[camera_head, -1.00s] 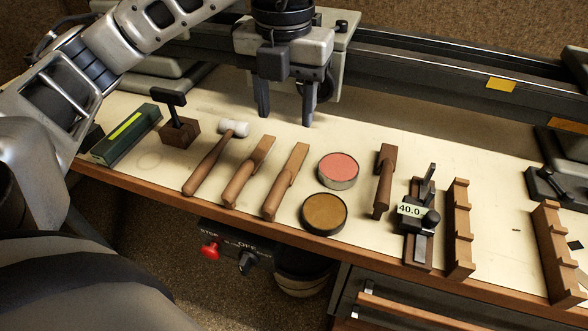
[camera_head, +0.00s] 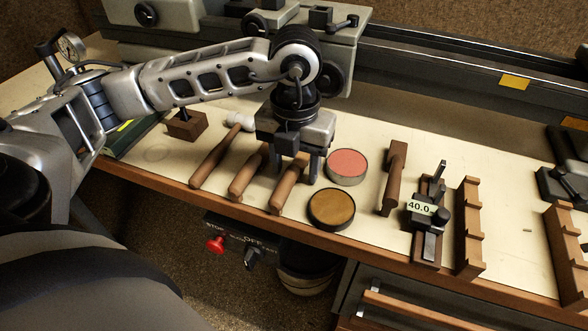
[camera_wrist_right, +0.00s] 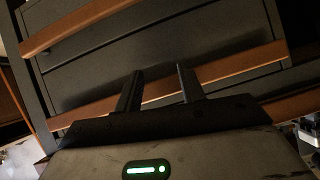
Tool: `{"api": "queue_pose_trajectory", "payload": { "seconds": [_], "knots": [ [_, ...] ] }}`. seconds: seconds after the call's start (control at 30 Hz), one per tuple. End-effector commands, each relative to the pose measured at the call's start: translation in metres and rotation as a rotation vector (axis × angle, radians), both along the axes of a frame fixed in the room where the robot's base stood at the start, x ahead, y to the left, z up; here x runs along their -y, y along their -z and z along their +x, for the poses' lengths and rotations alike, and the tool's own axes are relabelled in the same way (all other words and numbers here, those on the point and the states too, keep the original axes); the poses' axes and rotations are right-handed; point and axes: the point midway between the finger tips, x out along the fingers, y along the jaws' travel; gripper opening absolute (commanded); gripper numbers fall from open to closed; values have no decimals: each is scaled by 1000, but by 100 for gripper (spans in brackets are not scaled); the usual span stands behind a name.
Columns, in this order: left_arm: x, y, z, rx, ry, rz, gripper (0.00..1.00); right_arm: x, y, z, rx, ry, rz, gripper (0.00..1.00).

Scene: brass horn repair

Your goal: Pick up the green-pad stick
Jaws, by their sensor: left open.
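Two wooden sticks lie side by side near the bench's front edge in the head view: a left one (camera_head: 241,183) and a right one (camera_head: 283,193). No green pad shows on either, so I cannot tell which is the green-pad stick; their far ends are partly hidden by my left gripper. My left gripper (camera_head: 297,172) points down, open, over the far part of the right stick. I cannot tell whether its fingers straddle or touch it. My right gripper (camera_wrist_right: 160,72) is open and empty in the right wrist view, facing drawer fronts.
A white-headed mallet (camera_head: 214,158) lies left of the sticks. A pink-topped tin (camera_head: 346,166) and a brown-topped tin (camera_head: 331,208) stand close on the right. Farther right are a dark wooden tool (camera_head: 392,178), a gauge marked 40.0 (camera_head: 426,222) and a notched rack (camera_head: 469,225).

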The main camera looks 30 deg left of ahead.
Motion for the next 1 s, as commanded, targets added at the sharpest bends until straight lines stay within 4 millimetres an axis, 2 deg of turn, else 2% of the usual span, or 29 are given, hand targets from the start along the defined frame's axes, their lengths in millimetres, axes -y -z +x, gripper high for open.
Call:
{"api": "queue_pose_trajectory", "payload": {
  "seconds": [0.17, 0.33, 0.37, 0.77, 0.87, 1.0],
  "knots": [
    [0, 0, 0, 0, 0, 0, 49, 0, 0, 1, 2, 0, 0, 39],
    [0, 0, 0, 0, 0, 0, 2, 0, 0, 1, 1, 0, 0, 39],
    [0, 0, 0, 0, 0, 0, 0, 0, 0, 1, 1, 0, 0, 39],
    [0, -6, 1, 2, 0, -1, 0, 0, 1, -2, -5, 0, 0, 39],
    [0, -15, 1, 2, 0, -1, 0, 0, 0, -2, -6, 0, 0, 39],
    [3, -36, -1, 5, 3, -2, 0, 0, -1, -2, -6, 0, -2, 39]
  ]
}}
